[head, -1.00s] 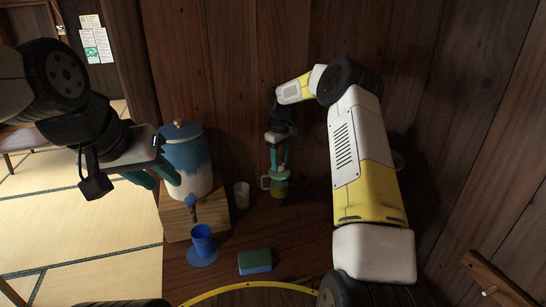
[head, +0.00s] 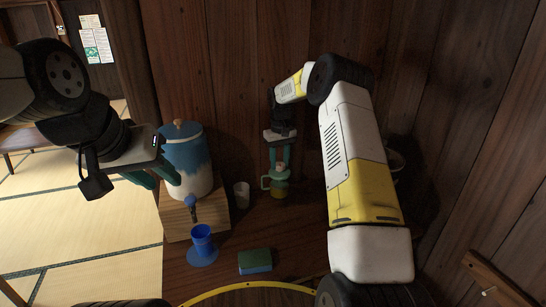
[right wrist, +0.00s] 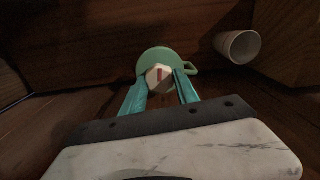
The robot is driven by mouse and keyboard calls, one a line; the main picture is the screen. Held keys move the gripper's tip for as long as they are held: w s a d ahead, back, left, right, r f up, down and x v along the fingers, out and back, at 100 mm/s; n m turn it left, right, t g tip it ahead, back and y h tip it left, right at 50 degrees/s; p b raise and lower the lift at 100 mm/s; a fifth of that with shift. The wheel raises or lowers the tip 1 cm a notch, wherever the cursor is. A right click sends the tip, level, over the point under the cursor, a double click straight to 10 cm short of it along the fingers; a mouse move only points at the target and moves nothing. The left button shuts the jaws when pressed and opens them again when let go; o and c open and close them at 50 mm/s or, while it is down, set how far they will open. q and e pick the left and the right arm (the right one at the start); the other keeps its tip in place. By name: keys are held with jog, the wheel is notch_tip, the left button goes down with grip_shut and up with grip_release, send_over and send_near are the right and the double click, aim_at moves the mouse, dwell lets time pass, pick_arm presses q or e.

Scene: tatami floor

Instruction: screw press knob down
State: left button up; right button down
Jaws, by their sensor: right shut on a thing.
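The press (head: 278,187) is a small jar with a green top, a side handle on its left and amber contents, upright on the wooden counter near the back wall. Its pale knob (right wrist: 159,78), with a red mark, sits on the green top (right wrist: 150,57). My right gripper (head: 279,165) reaches down over the press. In the right wrist view its teal fingers are on either side of the knob, shut on it. My left gripper (head: 160,178) is open and empty, held up at the left in front of the dispenser, away from the press.
A blue and white dispenser (head: 187,155) stands on a wooden stand (head: 212,219). A blue cup (head: 202,236) is on a blue coaster below its tap. A white cup (head: 242,195) stands left of the press. A green and blue sponge (head: 255,261) lies in front.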

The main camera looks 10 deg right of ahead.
aim_at(280, 164)
jog(key=shift+m, duration=1.5)
jog(key=c, duration=0.9)
grip_release()
notch_tip(280, 164, up, 7)
jog(key=shift+r, duration=0.4)
